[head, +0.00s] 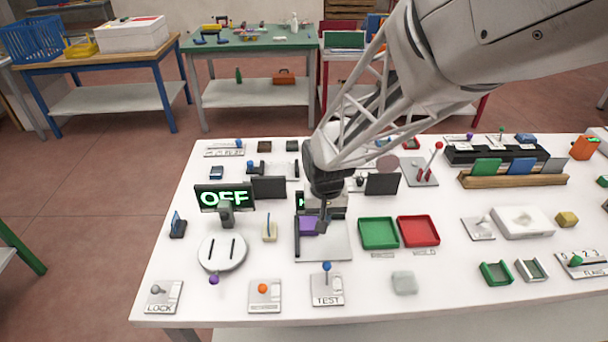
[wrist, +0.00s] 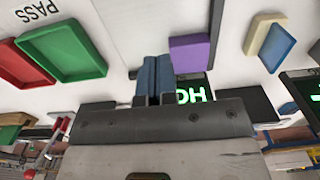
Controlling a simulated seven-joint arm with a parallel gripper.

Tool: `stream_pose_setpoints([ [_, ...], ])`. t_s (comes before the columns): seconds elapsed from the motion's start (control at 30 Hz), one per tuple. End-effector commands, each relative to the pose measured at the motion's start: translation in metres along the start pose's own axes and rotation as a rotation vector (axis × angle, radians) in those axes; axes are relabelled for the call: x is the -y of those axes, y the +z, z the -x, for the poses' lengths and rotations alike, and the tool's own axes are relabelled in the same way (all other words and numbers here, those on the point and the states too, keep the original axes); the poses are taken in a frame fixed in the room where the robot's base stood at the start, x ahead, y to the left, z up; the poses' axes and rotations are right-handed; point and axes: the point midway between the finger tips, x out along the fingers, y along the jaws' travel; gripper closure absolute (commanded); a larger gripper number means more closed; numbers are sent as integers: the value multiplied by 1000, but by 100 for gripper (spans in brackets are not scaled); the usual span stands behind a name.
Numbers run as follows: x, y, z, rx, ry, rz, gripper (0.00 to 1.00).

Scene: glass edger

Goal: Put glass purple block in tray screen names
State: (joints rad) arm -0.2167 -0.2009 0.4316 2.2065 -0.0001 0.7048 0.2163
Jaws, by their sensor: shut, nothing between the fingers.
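The purple glass block (head: 308,226) lies on a grey plate (head: 325,248) with a black bar along its left side. My gripper (head: 321,229) is shut and empty, pointing down close to the block's right side in the head view. In the wrist view the closed blue-grey fingers (wrist: 153,80) are beside the purple block (wrist: 190,53), with nothing between them. A screen (wrist: 190,94) behind the plate shows green letters, partly hidden by my gripper. A green tray (head: 378,233) and a red tray (head: 418,231) stand right of the plate. A PASS label (wrist: 38,11) lies by the green tray.
A screen reading OFF (head: 224,197) stands left, behind a round slotted dial (head: 222,252). A TEST lever (head: 327,285) is in front of the plate. A yellow holder with a blue piece (head: 269,229) is left of it. Dark panels (head: 382,184) stand behind.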

Motion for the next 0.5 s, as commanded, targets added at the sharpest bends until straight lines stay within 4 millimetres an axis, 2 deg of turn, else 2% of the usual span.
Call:
stream_pose_setpoints([
  [0.5, 0, 0, 30, -1, 0, 0, 100],
])
